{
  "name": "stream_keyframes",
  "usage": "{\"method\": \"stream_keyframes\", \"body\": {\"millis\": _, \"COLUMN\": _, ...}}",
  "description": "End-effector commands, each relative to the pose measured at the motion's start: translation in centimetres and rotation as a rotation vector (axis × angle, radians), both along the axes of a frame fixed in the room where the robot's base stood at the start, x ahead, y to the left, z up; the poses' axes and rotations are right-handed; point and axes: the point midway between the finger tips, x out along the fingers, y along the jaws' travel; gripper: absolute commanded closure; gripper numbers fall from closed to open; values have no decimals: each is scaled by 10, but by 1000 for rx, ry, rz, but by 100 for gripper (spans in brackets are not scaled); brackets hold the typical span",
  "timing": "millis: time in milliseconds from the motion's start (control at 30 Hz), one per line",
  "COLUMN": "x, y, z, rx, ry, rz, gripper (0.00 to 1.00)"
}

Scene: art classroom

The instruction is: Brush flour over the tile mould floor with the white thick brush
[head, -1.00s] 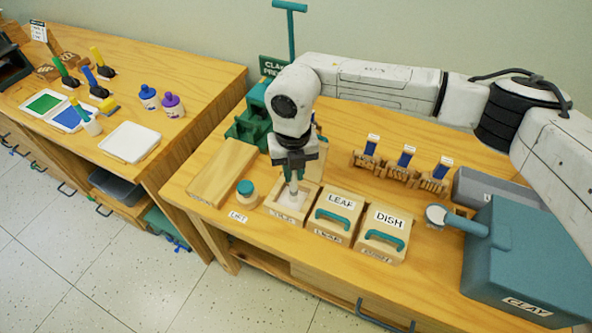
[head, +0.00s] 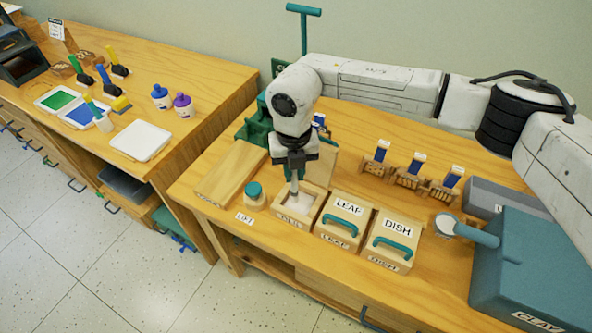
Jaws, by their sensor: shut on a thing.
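The tile mould (head: 318,195) is an open wooden box on the right-hand table, with a white, floury-looking floor and a label on its front. My gripper (head: 295,172) points down over it and is shut on a pale brush (head: 294,187). The brush stands upright with its lower end inside the mould, at the left part of the floor. Whether the bristles touch the floor is too small to tell. The jaws and the back of the mould are partly hidden by my wrist.
Three small racks (head: 411,177) stand behind. A teal clay bin (head: 530,268) and a scoop (head: 470,230) are at right.

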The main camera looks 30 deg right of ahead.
Motion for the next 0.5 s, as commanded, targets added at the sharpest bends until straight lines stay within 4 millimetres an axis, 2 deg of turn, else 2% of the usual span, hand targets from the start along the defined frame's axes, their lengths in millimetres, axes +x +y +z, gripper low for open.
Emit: {"method": "stream_keyframes", "body": {"millis": 500, "x": -7, "y": -5, "z": 1, "rx": 0, "ry": -1, "rz": 1, "gripper": 100}}
